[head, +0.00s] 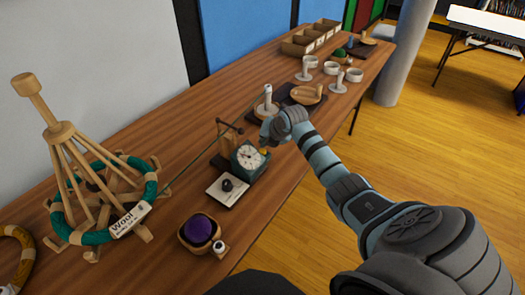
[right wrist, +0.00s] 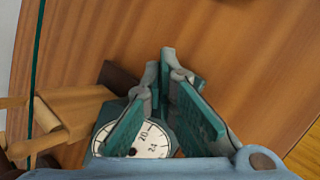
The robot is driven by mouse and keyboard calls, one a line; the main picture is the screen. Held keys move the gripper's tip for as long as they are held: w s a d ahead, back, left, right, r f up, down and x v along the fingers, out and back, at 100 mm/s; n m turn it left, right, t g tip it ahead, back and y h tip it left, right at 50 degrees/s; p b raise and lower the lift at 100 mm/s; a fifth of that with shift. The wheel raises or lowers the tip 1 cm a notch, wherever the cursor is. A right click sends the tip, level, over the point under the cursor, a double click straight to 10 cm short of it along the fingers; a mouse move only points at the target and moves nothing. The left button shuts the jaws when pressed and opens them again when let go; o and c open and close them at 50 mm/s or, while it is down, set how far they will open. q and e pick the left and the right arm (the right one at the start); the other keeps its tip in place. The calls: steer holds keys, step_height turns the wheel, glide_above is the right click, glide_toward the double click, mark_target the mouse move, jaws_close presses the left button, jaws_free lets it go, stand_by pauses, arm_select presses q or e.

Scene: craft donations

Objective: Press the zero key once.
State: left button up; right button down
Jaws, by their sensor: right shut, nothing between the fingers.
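A dark green dial counter (head: 248,157) with a white round face stands on the table. Its face also shows in the right wrist view (right wrist: 152,142), partly covered by my fingers. I cannot pick out the zero key for certain; part of the counter is hidden behind my gripper. My right gripper (head: 268,137) is just beyond the counter, close to its right side. In the right wrist view its teal-padded fingers (right wrist: 167,68) are shut with nothing between them. I cannot tell whether they touch the counter. My left gripper is not in view.
A white plate with a black knob (head: 228,188) lies before the counter. A purple ball in a wooden holder (head: 200,232) is nearer. A wooden yarn swift (head: 62,130) with green wool stands left. Cups, dishes and a divided tray (head: 311,38) fill the far end.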

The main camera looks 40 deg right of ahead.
steer(key=shift+f, duration=0.15)
steer(key=shift+f, duration=0.3)
steer(key=shift+f+b, duration=0.4)
steer(key=shift+f, duration=0.05)
stand_by(0.6)
steer(key=shift+r+p, duration=0.9)
steer(key=shift+p, duration=0.05)
step_height(320, 180, up, 5)
steer(key=p, duration=0.5)
steer(key=shift+r, duration=0.1)
